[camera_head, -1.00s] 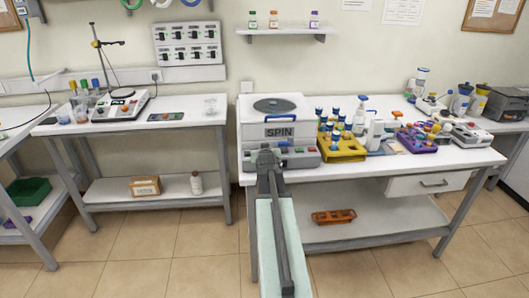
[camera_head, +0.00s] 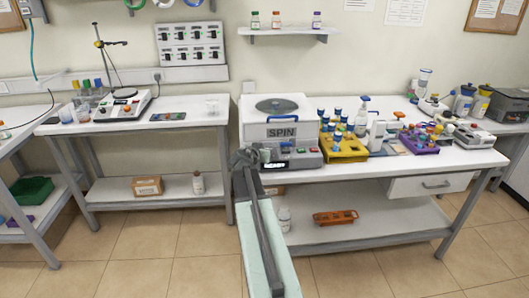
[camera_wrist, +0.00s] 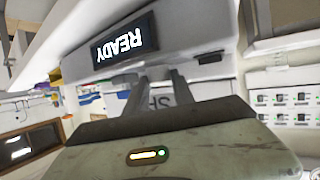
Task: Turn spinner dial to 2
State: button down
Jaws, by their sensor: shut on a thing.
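The spinner is a white box marked SPIN (camera_head: 281,132) with a round dark window on its lid, at the left end of the bench. Its grey front panel (camera_head: 306,160) has a green and a red button. In the wrist view its dark display (camera_wrist: 125,41) reads READY, upside down. My gripper (camera_head: 245,158) is at the left end of that panel. In the wrist view my gripper's two grey fingers (camera_wrist: 161,88) reach to the panel beside the display, close together. The fingers are shut on the spinner dial, which they hide.
A yellow rack (camera_head: 344,149) with blue-capped tubes stands close to the spinner's right. A purple rack (camera_head: 418,143) is further right. An orange rack (camera_head: 335,217) and a white bottle (camera_head: 284,219) are on the lower shelf. A gap separates this bench from the left table (camera_head: 180,117).

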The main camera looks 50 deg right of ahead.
jog(key=shift+f, duration=0.1)
jog(key=c, duration=1.1)
grip_release()
jog(key=shift+w, duration=0.15)
jog(key=shift+a, duration=0.2)
jog(key=p+v, duration=0.3)
jog(key=v, duration=0.4)
jog(key=shift+a+r, duration=0.2)
